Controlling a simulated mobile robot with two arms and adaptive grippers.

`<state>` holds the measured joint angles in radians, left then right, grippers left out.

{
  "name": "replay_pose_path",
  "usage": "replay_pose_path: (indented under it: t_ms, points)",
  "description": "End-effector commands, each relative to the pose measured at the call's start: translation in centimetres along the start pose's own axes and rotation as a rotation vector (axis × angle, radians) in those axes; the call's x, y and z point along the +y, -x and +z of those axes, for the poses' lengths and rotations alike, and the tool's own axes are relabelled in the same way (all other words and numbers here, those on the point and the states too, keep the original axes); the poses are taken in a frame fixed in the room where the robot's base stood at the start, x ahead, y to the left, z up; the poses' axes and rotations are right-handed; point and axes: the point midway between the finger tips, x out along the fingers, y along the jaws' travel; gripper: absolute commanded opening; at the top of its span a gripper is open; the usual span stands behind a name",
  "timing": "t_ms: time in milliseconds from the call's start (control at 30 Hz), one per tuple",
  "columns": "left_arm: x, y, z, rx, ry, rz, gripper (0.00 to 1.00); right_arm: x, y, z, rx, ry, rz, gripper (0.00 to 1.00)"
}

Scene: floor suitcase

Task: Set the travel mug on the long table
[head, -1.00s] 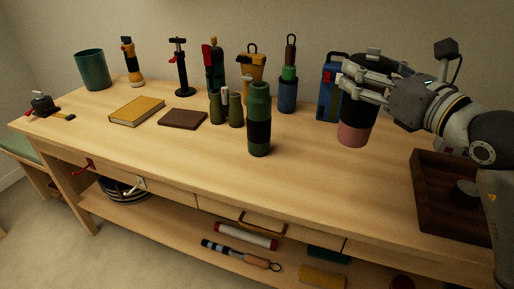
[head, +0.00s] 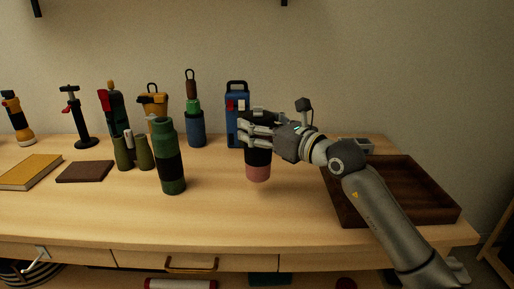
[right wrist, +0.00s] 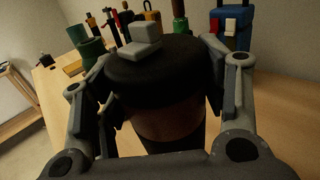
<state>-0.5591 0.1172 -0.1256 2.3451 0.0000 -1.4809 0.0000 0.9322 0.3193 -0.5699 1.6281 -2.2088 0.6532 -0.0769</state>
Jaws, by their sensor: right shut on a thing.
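The travel mug (head: 258,166) has a black upper part and a pink lower part. My right gripper (head: 246,137) is shut around its upper part from the right. The mug is upright over the long table (head: 222,216), between the green bottle and the dark wooden tray. I cannot tell whether its base touches the tabletop. In the right wrist view, its black lid (right wrist: 157,75) with a grey flip piece sits between both fingers; its lower part is mostly hidden. My left gripper is not in view.
A green bottle (head: 169,165) stands left of the mug. A blue case (head: 237,115) is close behind it. The dark tray (head: 345,213) lies to the right. Binoculars (head: 143,153), a brown notebook (head: 85,171) and a yellow book (head: 28,172) are farther left. The tabletop in front of the mug is clear.

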Motion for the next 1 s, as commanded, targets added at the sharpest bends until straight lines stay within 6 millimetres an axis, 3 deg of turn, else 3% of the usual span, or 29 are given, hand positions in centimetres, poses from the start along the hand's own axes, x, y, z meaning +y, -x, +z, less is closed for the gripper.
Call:
replay_pose_path:
  t_ms: [100, 400, 567, 967, 1000]
  points:
    - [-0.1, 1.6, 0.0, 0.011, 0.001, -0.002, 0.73, -1.0, -1.1, -1.8, -0.003, 0.001, -0.002, 0.19]
    - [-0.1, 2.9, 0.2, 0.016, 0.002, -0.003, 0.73, -2.0, -2.3, -3.6, -0.005, 0.000, -0.001, 0.19]
    - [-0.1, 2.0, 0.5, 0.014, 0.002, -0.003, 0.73, -2.0, -2.2, -6.2, -0.003, 0.000, -0.001, 0.19]
    - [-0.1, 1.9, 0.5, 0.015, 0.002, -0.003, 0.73, -1.9, -2.2, -6.7, -0.005, 0.001, 0.000, 0.19]
    - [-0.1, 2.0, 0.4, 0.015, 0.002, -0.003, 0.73, -1.9, -2.2, -6.8, -0.003, 0.001, 0.000, 0.68]
